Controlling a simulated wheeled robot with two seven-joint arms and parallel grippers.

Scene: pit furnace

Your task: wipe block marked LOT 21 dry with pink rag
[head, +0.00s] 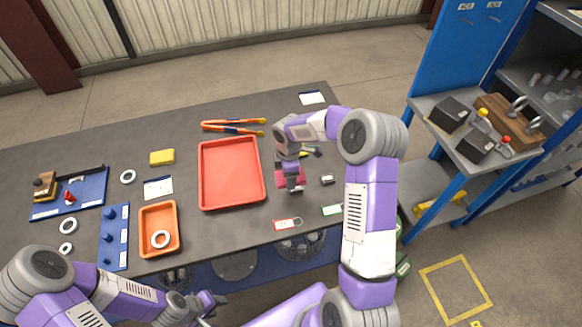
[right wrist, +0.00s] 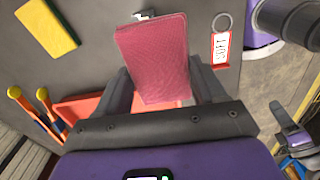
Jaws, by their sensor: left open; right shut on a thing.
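The pink rag (right wrist: 153,58) is folded into a flat pad and held between the fingers of my right gripper (right wrist: 163,88), which is shut on it. In the head view the right gripper (head: 291,186) is over the table, right of the red tray, with the rag (head: 282,184) low beneath it. A small grey block (head: 327,180) stands just right of it; its marking cannot be read, so I cannot tell whether it is LOT 21. My left gripper (head: 207,304) is open and empty in front of the table's near edge.
A red tray (head: 203,190), an orange tray (head: 146,242) with a ring, tongs (head: 233,127) and a yellow sponge (head: 162,157) are on the table. A red-edged tag (head: 287,224) lies near the front edge. Blue shelving (head: 433,150) stands at right.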

